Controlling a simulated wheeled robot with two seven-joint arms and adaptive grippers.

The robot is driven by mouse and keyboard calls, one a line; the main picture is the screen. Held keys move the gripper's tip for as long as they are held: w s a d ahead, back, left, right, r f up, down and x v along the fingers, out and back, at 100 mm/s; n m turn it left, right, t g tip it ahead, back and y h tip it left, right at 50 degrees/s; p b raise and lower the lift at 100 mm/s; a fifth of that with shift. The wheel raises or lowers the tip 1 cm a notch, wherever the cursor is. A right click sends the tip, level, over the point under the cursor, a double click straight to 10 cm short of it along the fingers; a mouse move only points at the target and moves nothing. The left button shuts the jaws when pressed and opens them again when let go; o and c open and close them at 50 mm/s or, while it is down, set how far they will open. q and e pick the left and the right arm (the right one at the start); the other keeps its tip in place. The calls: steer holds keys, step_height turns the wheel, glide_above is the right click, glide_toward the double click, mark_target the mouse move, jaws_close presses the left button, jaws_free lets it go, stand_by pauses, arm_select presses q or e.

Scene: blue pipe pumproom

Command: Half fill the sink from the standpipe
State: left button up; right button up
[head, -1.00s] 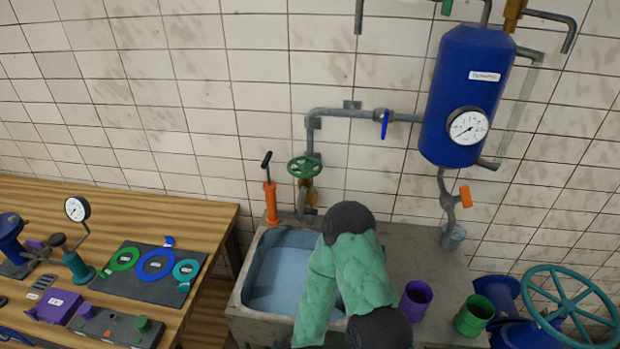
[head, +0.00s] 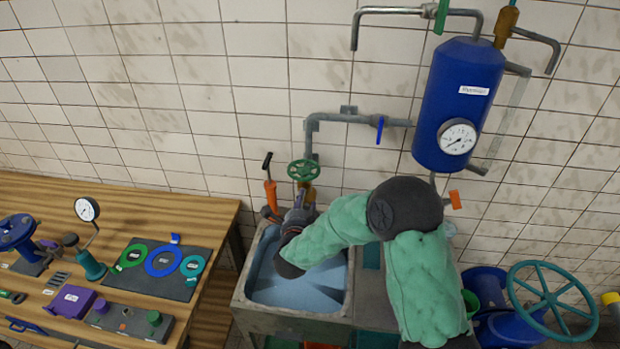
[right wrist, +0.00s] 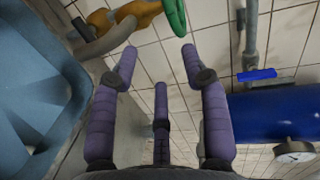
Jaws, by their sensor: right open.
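The sink (head: 290,322) stands against the tiled wall, its inside light blue; I cannot tell how much of that is water. It also shows at the left of the right wrist view (right wrist: 35,95). The standpipe's green handwheel (head: 303,170) sits above a brass valve at the sink's back edge. The wheel (right wrist: 175,15) and brass valve (right wrist: 140,12) show at the top of the right wrist view, with the grey spout (right wrist: 105,40). My right gripper (head: 300,197) is open and empty, just below the handwheel, its fingers (right wrist: 160,65) apart. My left gripper is out of view.
An orange hand pump (head: 270,190) stands close left of the handwheel. A blue tank (head: 462,105) with a gauge and a blue-levered pipe (head: 380,130) is on the wall. A bench (head: 130,208) with gaskets is at left. A large teal wheel (head: 552,303) stands at right.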

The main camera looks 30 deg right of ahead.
mark_target(304, 170)
steer(key=shift+m+h, duration=0.3)
steer(key=shift+m, duration=0.1)
steer(key=x, duration=0.3)
steer(key=r+x, duration=0.1)
steer(key=x, duration=0.3)
steer(key=p+x, duration=0.1)
steer(key=x, duration=0.3)
steer(key=shift+s+d+r, duration=0.1)
steer(key=shift+d+r, duration=0.15)
jaws_close()
